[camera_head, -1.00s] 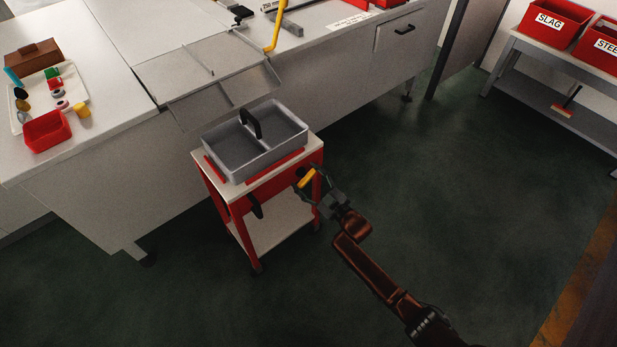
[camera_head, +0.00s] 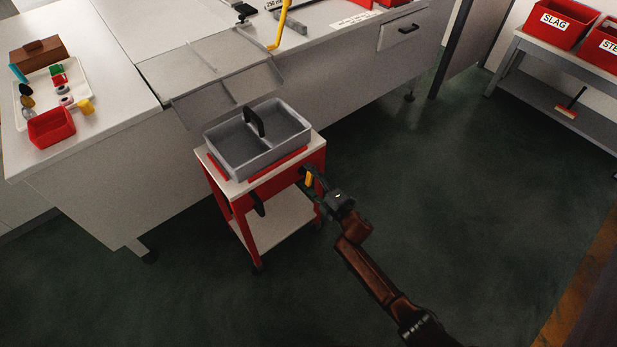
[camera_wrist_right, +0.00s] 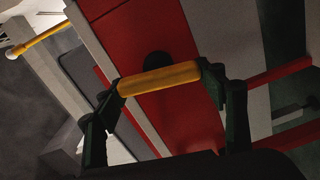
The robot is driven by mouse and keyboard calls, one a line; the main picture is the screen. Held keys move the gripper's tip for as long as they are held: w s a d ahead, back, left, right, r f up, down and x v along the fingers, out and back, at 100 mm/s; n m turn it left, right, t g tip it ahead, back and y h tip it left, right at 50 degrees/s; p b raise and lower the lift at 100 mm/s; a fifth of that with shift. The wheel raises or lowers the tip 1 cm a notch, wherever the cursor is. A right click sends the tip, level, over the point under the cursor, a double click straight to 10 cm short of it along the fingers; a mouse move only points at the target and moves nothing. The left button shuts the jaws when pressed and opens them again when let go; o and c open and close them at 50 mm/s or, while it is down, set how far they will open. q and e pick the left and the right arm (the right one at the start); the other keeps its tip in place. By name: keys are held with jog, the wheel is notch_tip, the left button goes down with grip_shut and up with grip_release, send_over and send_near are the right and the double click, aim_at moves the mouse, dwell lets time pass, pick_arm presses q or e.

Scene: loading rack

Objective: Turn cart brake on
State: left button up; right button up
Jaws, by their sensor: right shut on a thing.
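The red cart (camera_head: 235,214) with a pale top stands beside the bench. On its right side is a yellow brake lever (camera_head: 310,181), which points nearly straight down in the head view. My right gripper (camera_head: 312,178) is at this lever. In the right wrist view the yellow lever (camera_wrist_right: 160,79) spans between the two dark fingers, in front of the red cart panel and a round black pivot. The right gripper (camera_wrist_right: 163,85) is shut on the lever. My left gripper is not in view.
A grey two-part tray (camera_head: 222,158) with a black handle sits on the cart top. The white bench (camera_head: 95,205) is close behind and left. A rack (camera_head: 548,50) with red bins stands at the back right. The dark floor (camera_head: 440,190) right of the cart is clear.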

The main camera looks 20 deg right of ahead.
jog(key=shift+f+n, duration=0.15)
jog(key=shift+n, duration=0.85)
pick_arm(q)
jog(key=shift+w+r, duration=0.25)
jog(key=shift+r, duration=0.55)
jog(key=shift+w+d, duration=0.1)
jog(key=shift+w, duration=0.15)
pick_arm(e)
jog(key=o, duration=1.2)
jog(key=v, duration=1.2)
